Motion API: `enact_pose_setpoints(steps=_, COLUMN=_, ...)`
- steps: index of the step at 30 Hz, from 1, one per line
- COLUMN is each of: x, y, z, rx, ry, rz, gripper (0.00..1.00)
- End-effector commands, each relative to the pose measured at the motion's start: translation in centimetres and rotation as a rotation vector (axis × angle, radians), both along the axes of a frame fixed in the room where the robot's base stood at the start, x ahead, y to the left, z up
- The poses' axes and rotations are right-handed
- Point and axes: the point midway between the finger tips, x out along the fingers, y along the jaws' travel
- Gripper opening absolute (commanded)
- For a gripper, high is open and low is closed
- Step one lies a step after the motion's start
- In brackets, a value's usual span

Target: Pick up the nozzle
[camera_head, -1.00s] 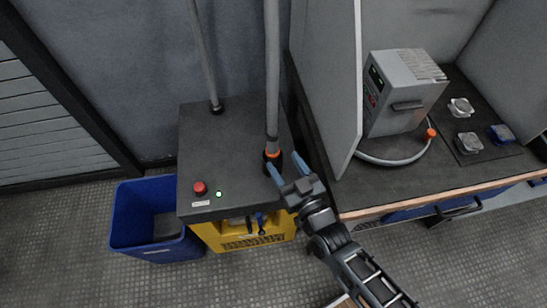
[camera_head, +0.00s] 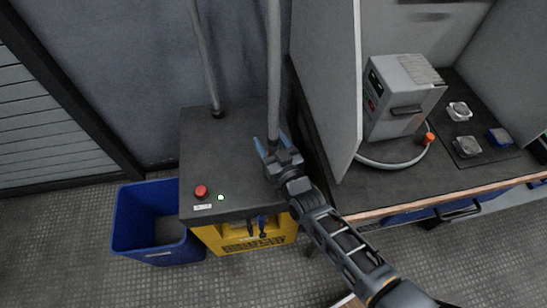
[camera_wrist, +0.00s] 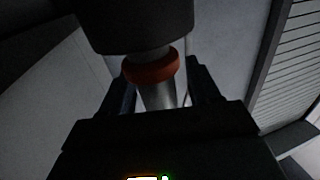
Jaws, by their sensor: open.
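The nozzle appears to be the black end (camera_wrist: 135,28) with an orange ring (camera_wrist: 152,70) on a thick grey hose (camera_head: 273,80). The hose comes down over the dark top of a yellow machine. In the head view my gripper and wrist hide the nozzle. My gripper (camera_head: 272,141) is open at the hose's lower end, its blue fingers spread to the two sides. In the wrist view my gripper (camera_wrist: 160,82) has one finger on each side of the hose near the orange ring. I cannot tell whether a finger touches it.
The yellow machine (camera_head: 245,237) has a red button (camera_head: 201,191) on its dark top. A thinner pipe (camera_head: 206,60) stands behind. A blue bin (camera_head: 135,225) is at left. A grey panel (camera_head: 343,95) and a bench with a grey device (camera_head: 405,95) are close on the right.

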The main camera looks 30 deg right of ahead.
Motion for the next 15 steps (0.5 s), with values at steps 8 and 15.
enact_pose_setpoints(steps=8, x=0.00, y=-0.01, z=0.01, rx=0.000, ry=-0.001, rz=0.000, gripper=0.53)
enact_pose_setpoints(steps=15, x=-0.01, y=-0.02, z=0.02, rx=0.000, ry=-0.001, rz=0.000, gripper=0.30)
